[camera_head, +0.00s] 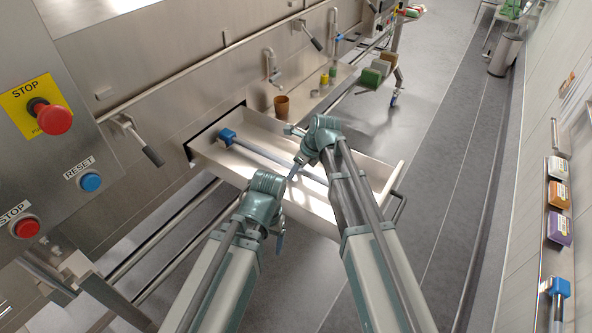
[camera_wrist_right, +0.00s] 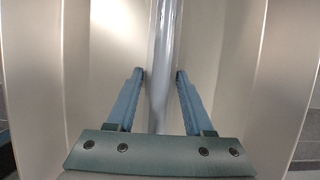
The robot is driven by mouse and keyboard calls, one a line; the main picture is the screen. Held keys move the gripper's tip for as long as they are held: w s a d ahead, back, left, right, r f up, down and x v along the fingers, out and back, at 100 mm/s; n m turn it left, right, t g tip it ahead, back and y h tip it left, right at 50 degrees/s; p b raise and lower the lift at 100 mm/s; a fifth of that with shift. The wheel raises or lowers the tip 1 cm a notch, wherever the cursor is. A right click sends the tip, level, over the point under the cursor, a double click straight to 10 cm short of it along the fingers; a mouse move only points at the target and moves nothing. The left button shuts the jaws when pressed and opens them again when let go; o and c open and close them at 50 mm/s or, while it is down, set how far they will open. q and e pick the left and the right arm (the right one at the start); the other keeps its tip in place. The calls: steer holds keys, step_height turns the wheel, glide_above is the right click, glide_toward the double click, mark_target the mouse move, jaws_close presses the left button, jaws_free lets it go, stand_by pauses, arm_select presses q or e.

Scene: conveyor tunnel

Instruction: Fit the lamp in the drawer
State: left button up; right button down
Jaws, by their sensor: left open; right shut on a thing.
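The lamp, a long grey tube with a blue end cap (camera_head: 228,136), lies lengthwise in the open drawer (camera_head: 215,163). Its far-right part is hidden behind my right arm in the head view. My right gripper (camera_head: 298,150) is over the drawer and shut on the lamp's tube. In the right wrist view the tube (camera_wrist_right: 164,50) runs between the two blue fingers (camera_wrist_right: 159,76), with pale drawer walls on both sides. My left gripper (camera_head: 285,205) is open and empty, at the drawer's near side wall.
A brown cup (camera_head: 281,106) stands on the ledge behind the drawer. A control panel with red buttons (camera_head: 48,116) and a blue button (camera_head: 90,181) is at left. Another blue-capped tube (camera_head: 558,288) is at the right wall.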

steer(key=shift+f, duration=0.1)
steer(key=shift+c, duration=1)
jaws_free()
steer(key=shift+d, duration=0.1)
